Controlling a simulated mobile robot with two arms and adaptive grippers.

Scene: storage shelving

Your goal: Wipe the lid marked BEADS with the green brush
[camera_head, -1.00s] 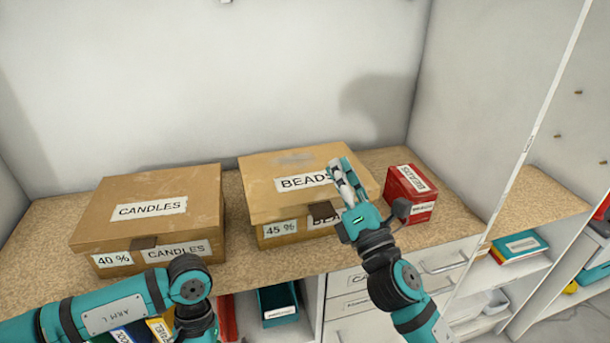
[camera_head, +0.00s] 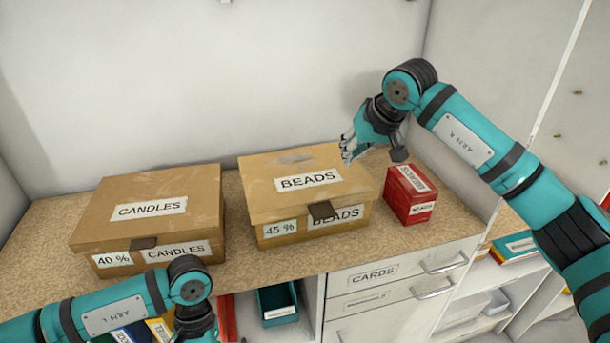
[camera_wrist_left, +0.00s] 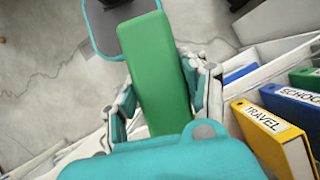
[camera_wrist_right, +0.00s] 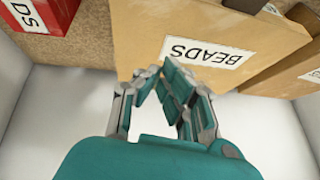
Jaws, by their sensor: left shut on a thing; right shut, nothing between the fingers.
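The box marked BEADS (camera_head: 350,219) stands shut on the shelf top. Its tan lid (camera_head: 262,200) has a BEADS label and a grey smudge (camera_head: 296,158) near the back. My right gripper (camera_head: 346,152) is shut and empty at the lid's right back part; I cannot tell whether it touches the lid. The right wrist view shows its fingers (camera_wrist_right: 160,78) beside the BEADS label. My left gripper (camera_wrist_left: 163,85) is shut on the green brush (camera_wrist_left: 158,65), away from the box. The brush does not show in the head view.
A box marked CANDLES (camera_head: 90,225) stands to the left of the BEADS box. A small red box (camera_head: 398,205) stands close on the right, under my right arm. Drawers (camera_head: 405,270) and open compartments with binders (camera_wrist_left: 265,130) lie below the shelf top.

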